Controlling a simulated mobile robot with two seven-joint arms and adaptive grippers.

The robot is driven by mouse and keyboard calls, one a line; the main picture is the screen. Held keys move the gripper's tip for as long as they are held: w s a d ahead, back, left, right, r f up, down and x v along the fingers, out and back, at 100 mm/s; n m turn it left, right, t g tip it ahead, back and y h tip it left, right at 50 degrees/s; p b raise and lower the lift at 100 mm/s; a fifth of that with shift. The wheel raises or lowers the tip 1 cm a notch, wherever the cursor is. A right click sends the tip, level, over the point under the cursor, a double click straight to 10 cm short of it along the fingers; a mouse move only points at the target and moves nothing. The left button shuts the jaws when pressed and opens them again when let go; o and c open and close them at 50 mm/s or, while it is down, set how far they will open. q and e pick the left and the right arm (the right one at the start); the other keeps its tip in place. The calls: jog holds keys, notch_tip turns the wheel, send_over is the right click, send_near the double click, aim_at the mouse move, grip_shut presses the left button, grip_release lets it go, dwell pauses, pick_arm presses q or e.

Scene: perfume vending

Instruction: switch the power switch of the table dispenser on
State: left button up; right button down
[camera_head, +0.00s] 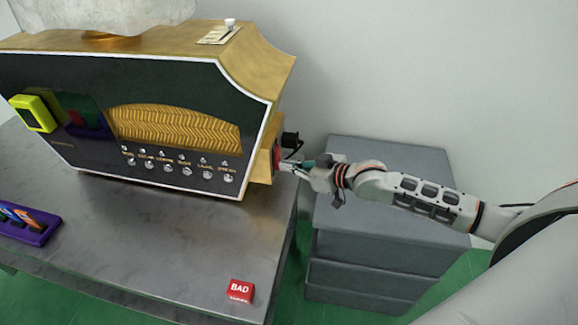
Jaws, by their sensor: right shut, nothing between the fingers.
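The table dispenser (185,120), a gold box with a black front panel and a white edge, stands on the metal table. A small reddish part, which looks like the power switch (276,157), sits on its right side, beside a black plug or socket (290,140). My right gripper (287,164) is shut and empty, with its fingertips at or very near that reddish part. I cannot tell whether they touch. The fingertips partly hide the switch, and its position does not show. My left gripper is not in view.
A grey drawer cabinet (390,240) stands right of the table, under my right arm. A red block marked BAD (240,291) lies near the table's front edge. A purple tray (30,236) is at left.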

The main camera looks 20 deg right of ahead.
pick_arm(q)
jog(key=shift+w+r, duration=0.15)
pick_arm(e)
jog(key=shift+w, duration=0.1)
pick_arm(q)
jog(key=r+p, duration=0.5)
jog(key=p, duration=0.1)
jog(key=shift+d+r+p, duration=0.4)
pick_arm(e)
jog(key=v, duration=0.9)
